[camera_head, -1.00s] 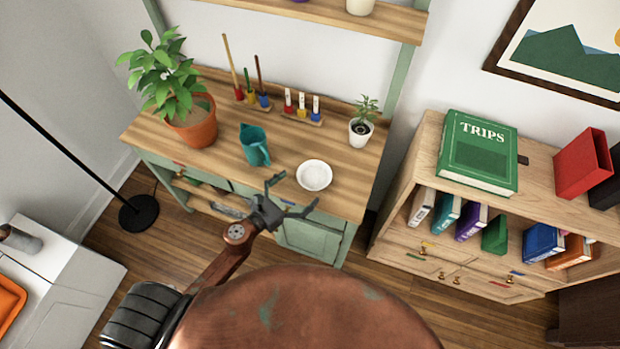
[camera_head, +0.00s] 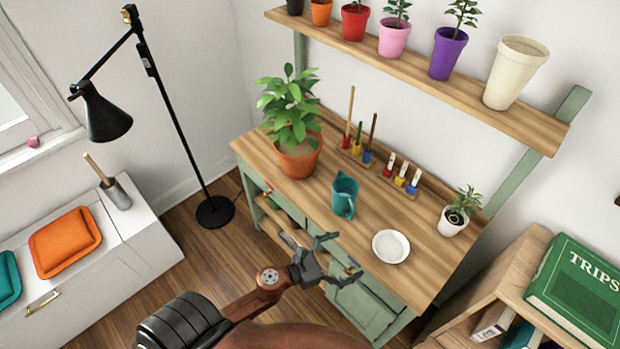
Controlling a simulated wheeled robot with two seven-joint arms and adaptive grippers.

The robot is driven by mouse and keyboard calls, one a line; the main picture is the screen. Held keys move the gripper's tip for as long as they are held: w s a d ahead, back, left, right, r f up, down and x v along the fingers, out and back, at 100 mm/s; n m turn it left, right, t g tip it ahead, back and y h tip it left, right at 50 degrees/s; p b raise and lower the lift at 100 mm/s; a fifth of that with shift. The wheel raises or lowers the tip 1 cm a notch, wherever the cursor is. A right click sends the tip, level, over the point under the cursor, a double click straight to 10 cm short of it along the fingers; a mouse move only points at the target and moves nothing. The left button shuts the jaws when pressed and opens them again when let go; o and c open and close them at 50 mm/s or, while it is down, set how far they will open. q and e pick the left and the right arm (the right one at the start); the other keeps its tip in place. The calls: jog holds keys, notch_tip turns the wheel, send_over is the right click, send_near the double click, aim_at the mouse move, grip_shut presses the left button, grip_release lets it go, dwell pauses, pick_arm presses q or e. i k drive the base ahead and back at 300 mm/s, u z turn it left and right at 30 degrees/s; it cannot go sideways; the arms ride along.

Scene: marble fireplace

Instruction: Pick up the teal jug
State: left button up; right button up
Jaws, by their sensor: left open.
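The teal jug (camera_head: 344,194) stands upright on the wooden top of the green bench (camera_head: 428,256), between a large potted plant and a white bowl. My left gripper (camera_head: 332,257) is open and empty. It shows in front of the bench's near edge, below the jug in the picture and apart from it. My right gripper is not in view.
A large plant in an orange pot (camera_head: 298,160) is left of the jug. A white bowl (camera_head: 391,246) is to its right. Tool holders (camera_head: 355,152) stand behind. A shelf of pots (camera_head: 420,66) hangs above. A black lamp (camera_head: 170,115) stands at left.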

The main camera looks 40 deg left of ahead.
aim_at(345, 189)
jog(key=u, duration=1.35)
